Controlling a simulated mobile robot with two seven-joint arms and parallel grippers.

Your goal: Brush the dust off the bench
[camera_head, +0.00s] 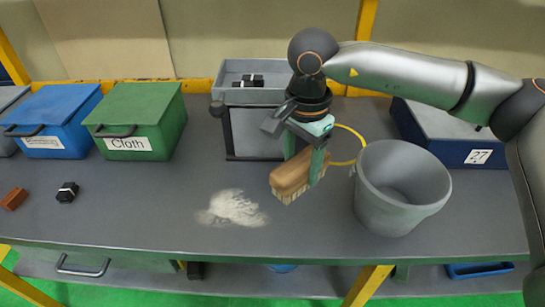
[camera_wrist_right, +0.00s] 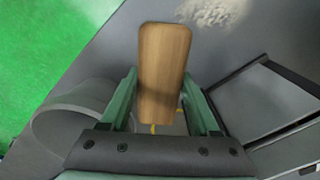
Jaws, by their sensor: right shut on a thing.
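A pale pile of dust (camera_head: 232,208) lies on the grey bench top (camera_head: 130,222), left of the middle. It also shows at the top of the right wrist view (camera_wrist_right: 212,12). My right gripper (camera_head: 307,168) is shut on a wooden brush (camera_head: 291,176) with light bristles pointing down. The brush is right of the dust and appears to be held above the bench, apart from the pile. In the right wrist view the brush's wooden back (camera_wrist_right: 163,75) sits between the green fingers. My left gripper is not in view.
A grey bucket (camera_head: 400,187) stands close right of the brush. A grey bin (camera_head: 255,135), a yellow loop (camera_head: 361,147) and a blue box marked 27 (camera_head: 450,140) are behind. Green (camera_head: 137,120) and blue (camera_head: 52,120) lidded boxes stand left. A black part (camera_head: 67,192) and brown block (camera_head: 14,199) lie front left.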

